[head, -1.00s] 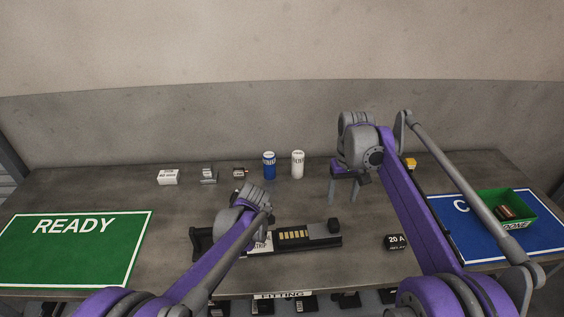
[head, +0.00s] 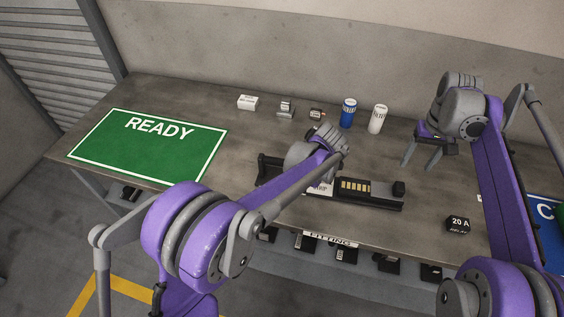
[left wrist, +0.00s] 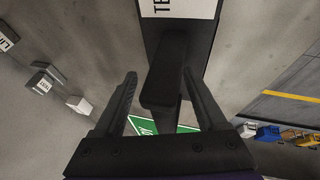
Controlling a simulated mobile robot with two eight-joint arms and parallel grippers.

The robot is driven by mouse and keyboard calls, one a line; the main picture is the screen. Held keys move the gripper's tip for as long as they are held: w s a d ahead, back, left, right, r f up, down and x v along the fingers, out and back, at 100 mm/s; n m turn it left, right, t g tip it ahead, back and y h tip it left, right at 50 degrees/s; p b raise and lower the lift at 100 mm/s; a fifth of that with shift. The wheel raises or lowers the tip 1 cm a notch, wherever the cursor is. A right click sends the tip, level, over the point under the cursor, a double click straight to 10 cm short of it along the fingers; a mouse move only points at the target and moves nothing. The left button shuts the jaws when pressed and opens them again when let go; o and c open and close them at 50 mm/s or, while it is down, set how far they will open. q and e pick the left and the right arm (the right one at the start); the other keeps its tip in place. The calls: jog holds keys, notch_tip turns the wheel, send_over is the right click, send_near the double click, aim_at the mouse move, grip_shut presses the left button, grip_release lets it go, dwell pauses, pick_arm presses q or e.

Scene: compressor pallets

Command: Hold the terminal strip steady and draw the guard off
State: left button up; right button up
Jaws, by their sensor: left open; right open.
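The terminal strip (head: 381,193) is a long black piece with a white label and a row of gold contacts. It lies on the bench, and a raised black block (head: 399,188) stands at its right end. I cannot tell which black part is the guard. My left gripper's wrist covers the strip's left part in the head view. In the left wrist view my left gripper (left wrist: 159,76) is open, its fingers on either side of a black handle-like part (left wrist: 162,88) below the white label (left wrist: 180,8). My right gripper (head: 418,165) is open and empty, above the bench behind the strip's right end.
A white box (head: 247,102), small parts, a blue can (head: 348,113) and a white can (head: 377,119) stand along the back. A black 20 A relay (head: 458,224) sits right of the strip. The green READY mat (head: 150,150) is empty; a blue mat (head: 545,235) is partly visible.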

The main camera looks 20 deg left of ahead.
pick_arm(q)
jog(key=v, duration=1.1)
jog(key=shift+r, duration=0.35)
